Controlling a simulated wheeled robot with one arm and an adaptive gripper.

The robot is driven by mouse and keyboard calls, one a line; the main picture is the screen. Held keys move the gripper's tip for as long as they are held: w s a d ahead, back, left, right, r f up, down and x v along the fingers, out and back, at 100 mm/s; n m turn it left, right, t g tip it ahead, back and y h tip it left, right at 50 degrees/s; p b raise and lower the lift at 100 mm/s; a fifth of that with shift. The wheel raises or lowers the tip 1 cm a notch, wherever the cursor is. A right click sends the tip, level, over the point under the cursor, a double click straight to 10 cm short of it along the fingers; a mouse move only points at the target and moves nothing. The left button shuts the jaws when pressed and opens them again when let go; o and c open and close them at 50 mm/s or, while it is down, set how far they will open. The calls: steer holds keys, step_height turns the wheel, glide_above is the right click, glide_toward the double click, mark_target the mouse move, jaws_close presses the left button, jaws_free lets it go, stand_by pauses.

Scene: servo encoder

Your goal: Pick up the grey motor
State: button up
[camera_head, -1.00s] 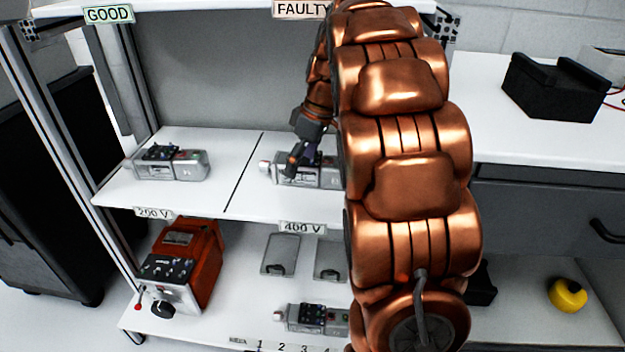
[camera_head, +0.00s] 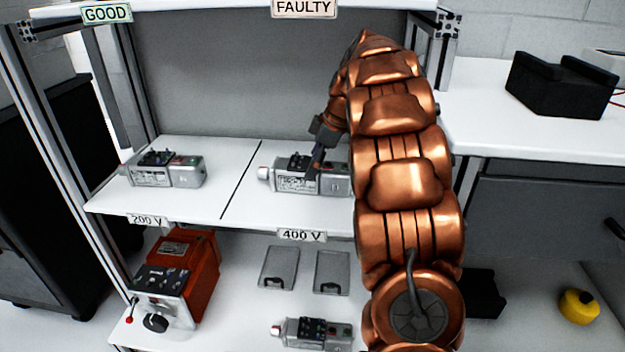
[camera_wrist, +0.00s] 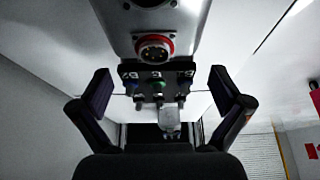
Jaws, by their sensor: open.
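A grey motor (camera_head: 292,182) with a dark terminal block on top lies on the right half of the upper shelf, behind the 400 V label. My gripper (camera_head: 316,167) is over this motor in the head view, and my arm covers the shelf just to its right. In the wrist view my open, empty fingers (camera_wrist: 162,90) stand on either side of a dark terminal block. A grey motor body (camera_wrist: 110,25) with a red-ringed round connector fills the top there. Whether the fingers touch it cannot be told. Similar grey motors lie on the left of the upper shelf (camera_head: 150,177) and on the lower shelf (camera_head: 338,333).
The upper shelf (camera_head: 222,197) has a black dividing line. An orange tester box (camera_head: 190,262) and two grey plates (camera_head: 278,268) are on the lower shelf. A white-topped bench (camera_head: 480,105) with a black block (camera_head: 560,85) stands at right. A yellow object (camera_head: 578,306) is low right.

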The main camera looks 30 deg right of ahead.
steer(key=shift+b+x, duration=0.55)
steer(key=shift+x, duration=1.35)
steer(key=shift+c, duration=0.2)
steer(key=c, duration=1.7)
